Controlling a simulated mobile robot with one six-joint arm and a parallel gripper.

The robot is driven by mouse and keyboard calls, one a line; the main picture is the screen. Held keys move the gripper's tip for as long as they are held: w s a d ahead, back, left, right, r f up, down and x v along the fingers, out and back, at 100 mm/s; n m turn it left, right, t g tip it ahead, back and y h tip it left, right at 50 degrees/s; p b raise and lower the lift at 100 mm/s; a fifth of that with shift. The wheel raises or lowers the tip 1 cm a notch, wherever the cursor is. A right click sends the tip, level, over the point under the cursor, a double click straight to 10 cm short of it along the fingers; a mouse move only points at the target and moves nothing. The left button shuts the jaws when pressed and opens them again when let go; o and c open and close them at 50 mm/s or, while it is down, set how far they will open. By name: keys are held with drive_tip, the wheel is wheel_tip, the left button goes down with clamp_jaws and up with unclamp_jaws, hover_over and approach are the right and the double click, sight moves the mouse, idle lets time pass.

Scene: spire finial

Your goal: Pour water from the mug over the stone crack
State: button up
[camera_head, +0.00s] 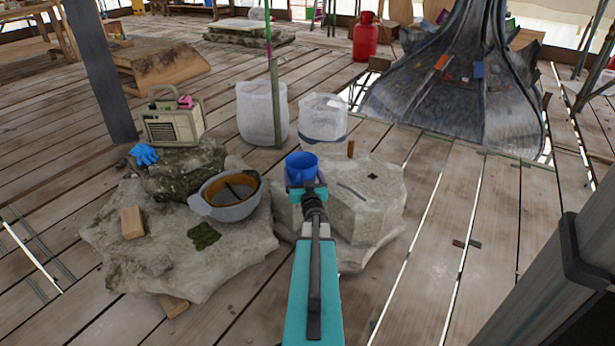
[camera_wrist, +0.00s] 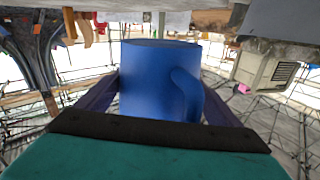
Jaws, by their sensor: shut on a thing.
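The blue mug (camera_head: 301,167) is upright in the head view, in front of the stone block and near its left side. My gripper (camera_head: 305,188) is shut on the mug, with one finger on either side of it. In the wrist view, where the surroundings appear upside down, the mug (camera_wrist: 150,80) fills the middle and its handle points toward me. The pale stone block (camera_head: 365,215) has a dark narrow line on its top that looks like the crack (camera_head: 353,187). I cannot see whether water is in the mug.
A larger rock slab (camera_head: 150,265) left of the block holds a grey hard hat (camera_head: 238,213), a wooden block (camera_head: 132,222) and a blue glove (camera_head: 144,154). A small brown upright piece (camera_head: 350,149) stands at the block's back edge.

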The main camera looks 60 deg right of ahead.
drive_tip(key=w+a+r+n+t+y, duration=0.25)
drive_tip(key=w+a+r+y, duration=0.35)
drive_tip(key=a, duration=0.5)
drive_tip(key=w+a+r+n+t+y, duration=0.2)
drive_tip(key=w+a+r+n+y, duration=0.15)
drive_tip(key=w+a, duration=0.6)
drive_tip(key=w+a+r+n+t+y, duration=0.2)
drive_tip(key=w+a+r+n+y, duration=0.3)
drive_tip(key=a, duration=0.7)
drive_tip(key=a+r+n+g+y, duration=0.1)
drive_tip(key=a+n+g+y, duration=0.3)
drive_tip(key=a, duration=1.3)
drive_tip(key=s+a+r+n+g+y, duration=0.1)
drive_tip(key=a+n+g+y, duration=0.3)
drive_tip(key=a+y, duration=0.5)
drive_tip(key=shift+s+a+r+n+y, duration=0.35)
drive_tip(key=shift+a+n, duration=0.45)
drive_tip(key=shift+a, duration=4)
drive_tip(key=shift+w, duration=0.15)
